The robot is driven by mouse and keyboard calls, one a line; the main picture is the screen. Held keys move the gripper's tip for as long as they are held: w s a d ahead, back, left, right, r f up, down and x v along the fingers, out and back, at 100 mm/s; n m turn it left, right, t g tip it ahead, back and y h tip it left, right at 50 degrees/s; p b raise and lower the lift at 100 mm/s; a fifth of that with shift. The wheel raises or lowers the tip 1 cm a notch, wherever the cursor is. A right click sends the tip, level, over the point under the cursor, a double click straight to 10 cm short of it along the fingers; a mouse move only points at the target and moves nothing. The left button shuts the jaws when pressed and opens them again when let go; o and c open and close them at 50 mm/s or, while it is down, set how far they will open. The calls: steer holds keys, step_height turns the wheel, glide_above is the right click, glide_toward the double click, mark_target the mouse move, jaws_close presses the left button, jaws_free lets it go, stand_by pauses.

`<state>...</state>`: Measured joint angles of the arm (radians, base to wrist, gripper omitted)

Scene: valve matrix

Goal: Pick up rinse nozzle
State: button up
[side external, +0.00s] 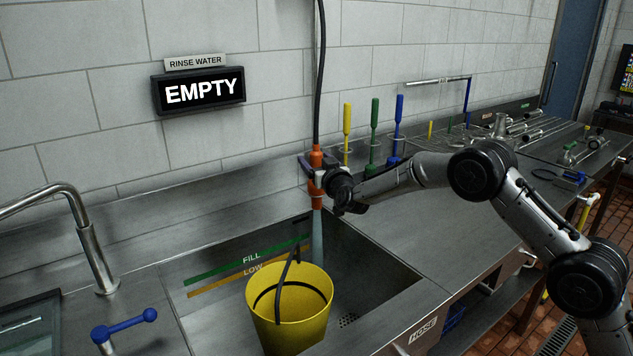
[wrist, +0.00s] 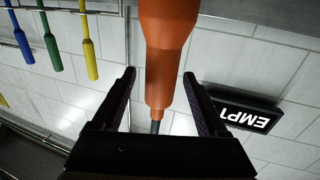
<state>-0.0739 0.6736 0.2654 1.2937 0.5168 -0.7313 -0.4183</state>
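The orange rinse nozzle (side external: 316,158) hangs on a black hose (side external: 320,70) in front of the tiled wall, above the sink. A pale grey-blue cone (side external: 317,238) extends from its lower end toward the sink; I cannot tell whether it is spray. My gripper (side external: 312,177) is at the nozzle's body. In the wrist view, the orange nozzle (wrist: 164,60) lies between the two dark fingers of my gripper (wrist: 160,80). The fingers are apart, with a gap visible at the left side of the nozzle. Contact on the right is unclear.
A yellow bucket (side external: 289,310) stands in the sink below the nozzle. A sign (side external: 200,91) reading EMPTY is on the wall. Yellow, green and blue handled tools (side external: 374,125) stand right of the nozzle. A faucet (side external: 85,235) and blue lever (side external: 125,325) are left.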

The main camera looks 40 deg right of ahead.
jaws_close()
steer(key=shift+r, duration=0.2)
